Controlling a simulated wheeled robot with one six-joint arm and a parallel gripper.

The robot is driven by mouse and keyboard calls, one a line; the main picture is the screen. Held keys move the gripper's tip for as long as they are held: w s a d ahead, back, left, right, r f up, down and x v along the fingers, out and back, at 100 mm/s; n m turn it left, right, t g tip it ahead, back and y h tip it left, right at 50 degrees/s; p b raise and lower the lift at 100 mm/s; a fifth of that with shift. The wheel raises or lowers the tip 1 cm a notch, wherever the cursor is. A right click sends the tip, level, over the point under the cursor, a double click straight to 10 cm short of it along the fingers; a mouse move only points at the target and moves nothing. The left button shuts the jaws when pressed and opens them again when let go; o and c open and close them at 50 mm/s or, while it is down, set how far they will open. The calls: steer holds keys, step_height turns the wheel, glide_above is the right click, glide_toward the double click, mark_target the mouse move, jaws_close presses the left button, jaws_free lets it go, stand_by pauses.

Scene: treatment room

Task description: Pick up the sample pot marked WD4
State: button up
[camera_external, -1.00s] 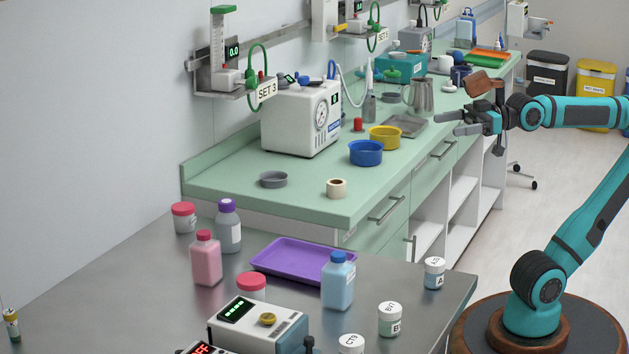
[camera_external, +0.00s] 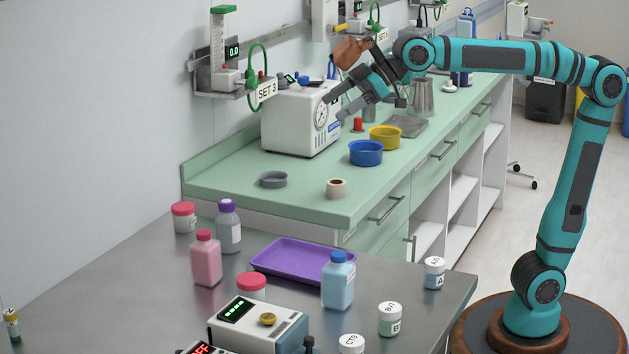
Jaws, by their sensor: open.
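No pot in view shows a lid that I can clearly read as WD4. Three small white-lidded pots stand on the steel table: one with a blue label (camera_external: 434,281) near its right corner, one with a green label (camera_external: 390,328) nearer the camera, and one cut off by the bottom edge (camera_external: 351,342). Their lid marks are small and hard to read. My gripper (camera_external: 339,106) is open and empty. It is in the air in front of the white pump unit, pointing left and down, far from these pots.
The steel table also holds a purple tray (camera_external: 285,262), a blue bottle (camera_external: 338,287), a pink bottle (camera_external: 206,265), a grey bottle (camera_external: 228,237), and a boxy device (camera_external: 258,334). The green counter (camera_external: 310,197) carries a blue bowl (camera_external: 366,153), a yellow bowl (camera_external: 385,138) and the white pump unit (camera_external: 285,125).

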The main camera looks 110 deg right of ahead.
steer(key=w+d+f+g, duration=0.25)
steer(key=w+d, duration=0.25)
steer(key=w, duration=0.4)
steer(key=w+d+f+g, duration=0.25)
steer(key=w+d, duration=0.25)
steer(key=w, duration=0.3)
steer(key=n+g+y, duration=0.1)
steer(key=g+y, duration=0.1)
glide_toward(187, 205)
steer(key=x, duration=0.7)
steer(key=shift+w+a+f, duration=0.15)
steer(key=shift+a+f, duration=0.2)
steer(key=shift+d+x, duration=0.15)
steer(key=shift+x, duration=1.15)
steer(key=shift+d+x, duration=0.1)
steer(key=shift+x, duration=1.15)
steer(key=shift+c, duration=0.4)
steer(key=c, duration=1)
